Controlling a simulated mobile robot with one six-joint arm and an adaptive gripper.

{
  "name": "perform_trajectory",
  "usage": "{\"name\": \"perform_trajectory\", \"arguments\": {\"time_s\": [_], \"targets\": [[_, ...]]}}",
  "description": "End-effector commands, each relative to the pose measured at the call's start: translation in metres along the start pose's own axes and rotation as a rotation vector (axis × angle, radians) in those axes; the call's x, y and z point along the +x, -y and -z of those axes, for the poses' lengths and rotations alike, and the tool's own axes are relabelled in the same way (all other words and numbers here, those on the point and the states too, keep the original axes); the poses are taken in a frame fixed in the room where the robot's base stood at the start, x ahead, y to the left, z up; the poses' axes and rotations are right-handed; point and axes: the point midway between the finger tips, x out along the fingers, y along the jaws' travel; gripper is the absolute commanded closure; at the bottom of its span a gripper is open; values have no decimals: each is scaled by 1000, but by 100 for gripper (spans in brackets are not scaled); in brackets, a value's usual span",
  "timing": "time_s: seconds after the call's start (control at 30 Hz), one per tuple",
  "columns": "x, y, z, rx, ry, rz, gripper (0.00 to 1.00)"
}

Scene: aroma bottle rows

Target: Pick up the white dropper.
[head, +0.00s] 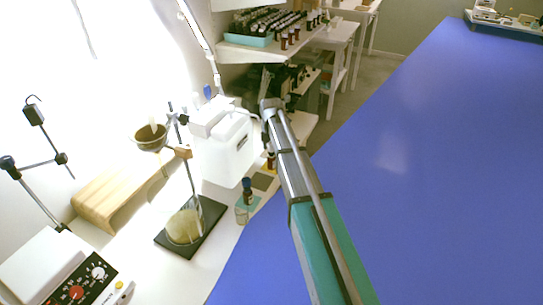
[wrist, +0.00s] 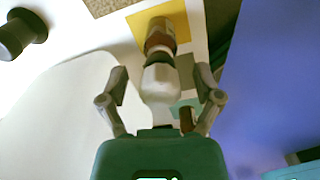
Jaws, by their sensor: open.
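In the wrist view a white dropper (wrist: 160,82) points toward the camera between the fingers of my gripper (wrist: 161,92). It appears to sit on a brown bottle (wrist: 160,38). The gripper is open, with one finger on each side of the dropper and a visible gap on both sides. I cannot tell how deep the dropper lies between the fingertips. In the head view my arm reaches over the bench edge, and the dropper and the fingers cannot be made out clearly.
A yellow square (wrist: 181,22) lies by the bottle. A small brown bottle (wrist: 187,118) stands near the right finger. In the head view a white jug (head: 226,150), a funnel stand (head: 186,222) and a dark-capped bottle (head: 247,190) stand left of my arm. A blue surface (head: 430,170) lies right.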

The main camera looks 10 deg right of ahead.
Motion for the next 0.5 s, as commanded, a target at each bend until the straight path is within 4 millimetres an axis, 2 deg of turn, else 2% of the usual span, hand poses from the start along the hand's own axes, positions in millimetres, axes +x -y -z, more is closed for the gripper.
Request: {"name": "perform_trajectory", "arguments": {"time_s": [0.3,0.5], "targets": [[0,0,0,0,0,0,19],[0,0,0,1,0,0,50]]}}
